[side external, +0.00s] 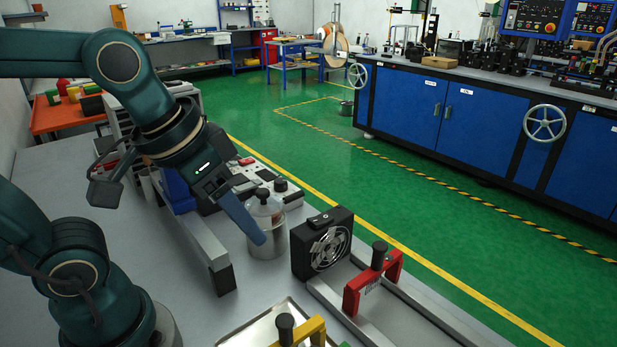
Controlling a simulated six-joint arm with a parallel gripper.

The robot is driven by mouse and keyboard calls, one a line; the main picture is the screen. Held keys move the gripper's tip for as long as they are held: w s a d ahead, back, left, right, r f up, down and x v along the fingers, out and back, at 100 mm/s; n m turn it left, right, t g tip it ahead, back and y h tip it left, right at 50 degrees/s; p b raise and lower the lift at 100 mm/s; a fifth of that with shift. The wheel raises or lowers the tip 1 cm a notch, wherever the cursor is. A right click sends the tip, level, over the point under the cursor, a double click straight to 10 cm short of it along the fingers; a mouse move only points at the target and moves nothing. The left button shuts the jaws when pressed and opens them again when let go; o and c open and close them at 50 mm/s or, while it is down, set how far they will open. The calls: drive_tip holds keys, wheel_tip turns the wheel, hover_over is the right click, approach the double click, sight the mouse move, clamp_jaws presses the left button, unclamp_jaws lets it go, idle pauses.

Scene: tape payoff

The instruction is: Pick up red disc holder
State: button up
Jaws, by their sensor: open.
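The red disc holder (354,296) is a red bracket with an upright black knob. It stands across two grey rails at the lower right, just right of a black fan. My gripper (257,236) is open and empty, up and to the left of the holder and well apart from it. Its blue-grey fingers point down and to the right; the far finger is hidden behind the near one. In this view the fingertips overlap a lidded metal pot (274,240); I cannot tell how far apart they are in depth.
The black fan (318,256) stands between my gripper and the holder. A grey bar (204,246) lies left of the pot. Red and black instruments (262,176) stand behind.

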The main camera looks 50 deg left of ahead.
sight(378, 247)
drive_tip(key=w+d+f+g, duration=0.1)
drive_tip(key=w+d+f, duration=0.1)
drive_tip(key=w, duration=0.3)
drive_tip(key=w+d+f+m+g, duration=0.1)
drive_tip(key=w+d+f+g, duration=0.1)
drive_tip(key=w+d+f, duration=0.1)
drive_tip(key=w+d+f+g, duration=0.2)
drive_tip(key=w+d, duration=0.2)
drive_tip(key=w, duration=0.3)
drive_tip(key=shift+d+f+m, duration=0.25)
drive_tip(key=shift+f+m, duration=0.15)
drive_tip(key=shift+w+d+f, duration=0.1)
drive_tip(key=shift+w, duration=0.3)
drive_tip(key=shift+w+f, duration=0.25)
drive_tip(key=shift+f, duration=2.4)
clamp_jaws()
